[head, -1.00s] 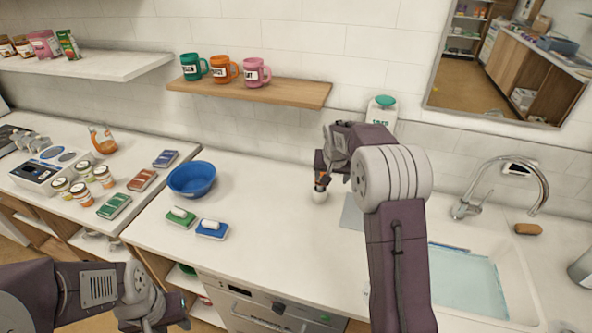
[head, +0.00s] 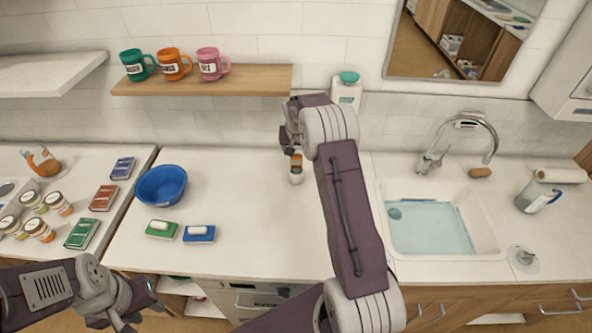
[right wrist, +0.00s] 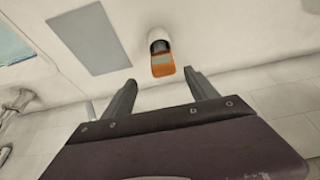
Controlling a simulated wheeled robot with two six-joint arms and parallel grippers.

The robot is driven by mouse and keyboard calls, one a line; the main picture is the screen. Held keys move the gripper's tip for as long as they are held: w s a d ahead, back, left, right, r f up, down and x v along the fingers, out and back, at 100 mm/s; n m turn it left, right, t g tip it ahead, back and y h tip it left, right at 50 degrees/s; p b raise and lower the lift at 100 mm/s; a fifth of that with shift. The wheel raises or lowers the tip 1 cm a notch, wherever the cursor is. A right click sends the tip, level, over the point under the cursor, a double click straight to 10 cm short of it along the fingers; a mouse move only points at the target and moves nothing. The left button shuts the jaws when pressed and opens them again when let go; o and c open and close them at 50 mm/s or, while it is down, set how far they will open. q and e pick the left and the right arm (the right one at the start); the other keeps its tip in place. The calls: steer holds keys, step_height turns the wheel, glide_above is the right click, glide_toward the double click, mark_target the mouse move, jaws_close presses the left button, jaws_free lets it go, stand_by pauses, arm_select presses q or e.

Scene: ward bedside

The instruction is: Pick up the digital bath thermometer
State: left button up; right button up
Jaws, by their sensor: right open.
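The digital bath thermometer (head: 296,165) is a small orange-and-white piece with a grey display, upright on the white counter left of the sink. In the right wrist view its orange end with the display (right wrist: 163,64) lies just beyond my fingertips, roughly midway between them. A white part shows behind it. My right gripper (head: 291,143) is open and empty, close to the thermometer but not around it; it also shows in the right wrist view (right wrist: 160,88). My left gripper (head: 128,316) hangs low at the front left, away from the thermometer; its fingers are not clear.
A blue bowl (head: 161,186) and green and blue brushes (head: 199,234) stand to the left. The sink (head: 432,230) is to the right. A white bottle with a green cap (head: 346,92) stands behind. A grey mat (right wrist: 88,38) lies beside the thermometer.

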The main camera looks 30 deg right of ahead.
mark_target(297, 156)
steer(key=shift+w+f, duration=0.55)
steer(key=shift+f, duration=0.25)
steer(key=shift+d+f, duration=0.1)
steer(key=shift+d, duration=0.05)
steer(key=shift+p+x, duration=0.9)
steer(key=shift+p, duration=0.3)
steer(key=x, duration=0.2)
steer(key=shift+w+f, duration=0.15)
steer(key=shift+f, duration=0.1)
steer(key=shift+w+f, duration=0.25)
steer(key=shift+s+r, duration=0.1)
steer(key=shift+s, duration=0.1)
steer(key=c, duration=1)
jaws_close()
